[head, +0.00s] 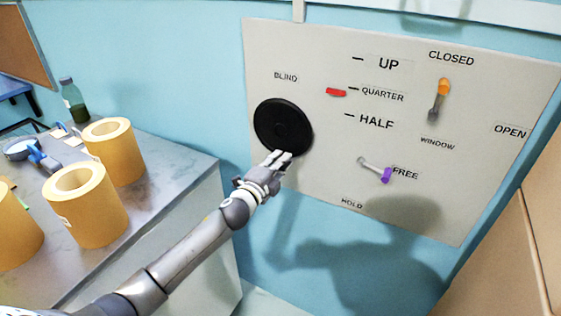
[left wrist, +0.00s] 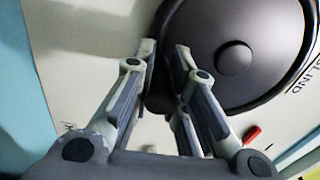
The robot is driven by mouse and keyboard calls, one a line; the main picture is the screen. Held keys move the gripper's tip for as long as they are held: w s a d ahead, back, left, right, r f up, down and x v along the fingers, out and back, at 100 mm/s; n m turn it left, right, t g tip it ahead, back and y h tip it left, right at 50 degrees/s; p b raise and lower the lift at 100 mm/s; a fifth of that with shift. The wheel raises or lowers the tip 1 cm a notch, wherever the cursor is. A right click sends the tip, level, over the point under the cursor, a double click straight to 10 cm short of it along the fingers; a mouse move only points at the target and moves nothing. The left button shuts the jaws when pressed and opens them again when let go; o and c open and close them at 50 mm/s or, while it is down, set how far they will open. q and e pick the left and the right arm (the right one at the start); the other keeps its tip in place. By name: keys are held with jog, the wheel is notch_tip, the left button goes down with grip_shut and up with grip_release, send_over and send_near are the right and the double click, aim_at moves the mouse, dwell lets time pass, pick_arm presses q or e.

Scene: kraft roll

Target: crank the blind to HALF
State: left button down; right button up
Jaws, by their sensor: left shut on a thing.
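The blind's crank is a round black wheel (head: 283,125) on the pale wall panel, under the word BLIND; the wheel also fills the upper right of the left wrist view (left wrist: 270,70). My left gripper (head: 281,158) is at the wheel's lower edge. In the left wrist view its fingers (left wrist: 160,85) are shut on the wheel's dark handle (left wrist: 158,100), which is partly hidden between them. A red marker (head: 336,92) sits beside the QUARTER line, above the HALF label (head: 376,121) and below UP. My right gripper is not in view.
A window lever with an orange knob (head: 443,87) points up toward CLOSED. A lever with a purple knob (head: 386,175) points at FREE. On the metal counter (head: 165,190) at left stand several kraft rolls (head: 88,210) and a green bottle (head: 74,100).

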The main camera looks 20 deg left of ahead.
aim_at(260, 135)
pick_arm(q)
jog(key=a+m, duration=0.4)
jog(key=m, duration=0.1)
jog(key=a+m, duration=0.1)
jog(key=m, duration=0.2)
jog(key=shift+w+a+r, duration=0.25)
jog(key=shift+a+r, duration=0.1)
jog(key=shift+a, duration=0.05)
jog(key=m, duration=0.1)
jog(key=a+r+m+p, duration=0.1)
jog(key=shift+a+m, duration=0.2)
jog(key=shift+m, duration=0.2)
jog(key=shift+w+a+r+m+p, duration=0.15)
jog(key=shift+a+r+m, duration=0.15)
jog(key=shift+m, duration=0.2)
jog(key=shift+s+a+r+m+p, duration=0.15)
jog(key=shift+a+r+m, duration=0.1)
jog(key=shift+m, duration=0.25)
jog(key=shift+w+a+r+m, duration=0.1)
jog(key=shift+a+r+m, duration=0.25)
jog(key=shift+m, duration=0.45)
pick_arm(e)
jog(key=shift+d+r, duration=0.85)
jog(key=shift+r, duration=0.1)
pick_arm(q)
jog(key=shift+d+r, duration=0.1)
jog(key=shift+r, duration=0.05)
